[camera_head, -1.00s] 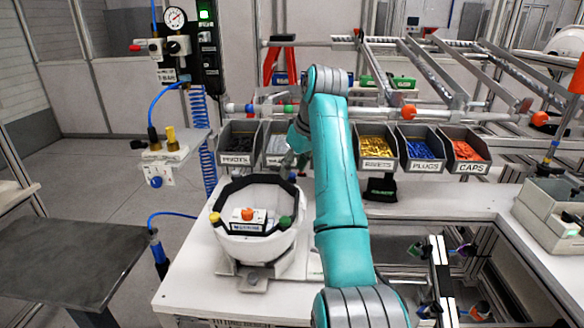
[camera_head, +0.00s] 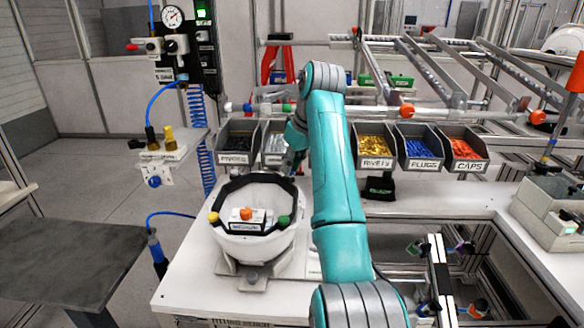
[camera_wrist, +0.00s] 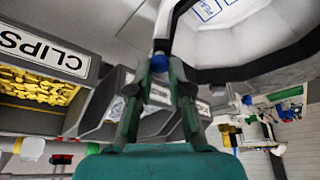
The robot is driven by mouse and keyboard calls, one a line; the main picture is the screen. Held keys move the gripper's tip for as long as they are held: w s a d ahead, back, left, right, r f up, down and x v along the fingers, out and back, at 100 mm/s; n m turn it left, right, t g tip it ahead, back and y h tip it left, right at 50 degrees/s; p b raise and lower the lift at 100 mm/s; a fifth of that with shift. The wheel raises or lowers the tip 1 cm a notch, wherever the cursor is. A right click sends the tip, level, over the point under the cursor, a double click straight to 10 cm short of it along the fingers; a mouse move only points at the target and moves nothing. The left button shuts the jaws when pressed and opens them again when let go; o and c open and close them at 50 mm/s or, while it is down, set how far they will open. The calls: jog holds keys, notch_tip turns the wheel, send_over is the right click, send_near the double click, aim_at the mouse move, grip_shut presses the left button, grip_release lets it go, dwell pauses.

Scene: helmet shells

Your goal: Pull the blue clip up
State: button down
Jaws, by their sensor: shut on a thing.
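The white helmet shell (camera_head: 256,246) with a black rim band (camera_head: 240,181) sits on a stand on the white bench. A yellow clip (camera_head: 213,217) and a green clip (camera_head: 284,221) show at its near rim. In the wrist view the blue clip (camera_wrist: 160,63) is between my gripper's fingertips (camera_wrist: 160,72), at the black rim band (camera_wrist: 172,28) of the shell (camera_wrist: 218,32). My gripper is shut on it. In the head view my arm hides the blue clip and most of my gripper.
Bins of rivets (camera_head: 375,150), blue plugs (camera_head: 418,148) and orange caps (camera_head: 465,150) stand along the back of the bench. A clips bin (camera_wrist: 45,88) is close in the wrist view. A grey table (camera_head: 60,250) is at left.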

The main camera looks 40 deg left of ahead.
jog(key=c, duration=1)
grip_release()
jog(key=shift+r, duration=0.1)
jog(key=shift+c, duration=0.2)
jog(key=shift+r, duration=0.1)
jog(key=v, duration=0.7)
jog(key=shift+d+r, duration=0.1)
